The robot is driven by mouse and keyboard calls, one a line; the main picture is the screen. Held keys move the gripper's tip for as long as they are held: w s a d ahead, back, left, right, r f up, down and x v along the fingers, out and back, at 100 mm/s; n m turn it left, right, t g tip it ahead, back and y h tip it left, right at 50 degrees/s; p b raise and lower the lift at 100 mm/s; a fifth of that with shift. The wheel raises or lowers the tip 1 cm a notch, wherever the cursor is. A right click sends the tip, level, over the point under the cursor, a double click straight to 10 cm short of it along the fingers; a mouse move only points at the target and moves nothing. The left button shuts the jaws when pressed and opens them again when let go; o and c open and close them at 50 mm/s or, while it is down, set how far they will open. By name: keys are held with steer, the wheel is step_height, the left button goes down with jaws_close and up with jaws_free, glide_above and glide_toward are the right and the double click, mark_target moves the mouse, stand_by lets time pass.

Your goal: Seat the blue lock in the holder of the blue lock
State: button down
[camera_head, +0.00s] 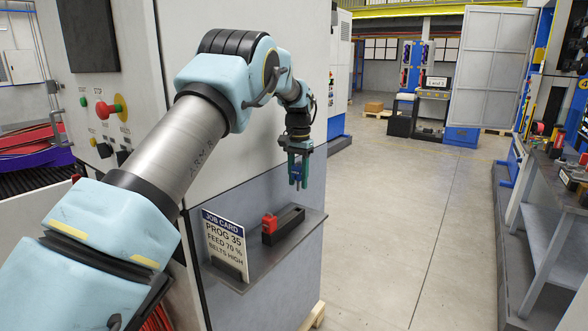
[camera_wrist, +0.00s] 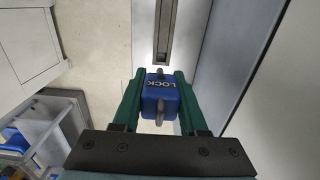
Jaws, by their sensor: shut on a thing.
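My gripper (camera_head: 298,178) is shut on the blue lock (camera_wrist: 161,98) and holds it in the air above the shelf's far end. The lock sits between the green fingers in the wrist view, its LOCK lettering facing up in the picture. In the head view the blue lock (camera_head: 296,171) is small and partly covered by the fingers. A long dark holder (camera_head: 290,223) lies on the shelf, below and left of my gripper. A red lock (camera_head: 269,224) stands at its left end; the rest of its top looks empty. A dark slotted bar, apparently this holder (camera_wrist: 165,35), shows ahead of the lock.
A job card (camera_head: 225,245) stands at the left of the shelf (camera_head: 262,265). A workbench (camera_head: 560,200) is at the far right, with clear floor (camera_head: 420,220) between.

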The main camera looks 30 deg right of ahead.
mark_target(298, 189)
steer(key=shift+w+d+r, duration=0.1)
steer(key=shift+w+d, duration=0.05)
steer(key=shift+w, duration=0.15)
steer(key=shift+f+b, duration=1.3)
steer(key=shift+f, duration=1.6)
steer(key=shift+p, duration=0.55)
steer(key=shift+f+b, duration=0.7)
steer(key=shift+f, duration=0.7)
steer(key=shift+c, duration=1.8)
jaws_free()
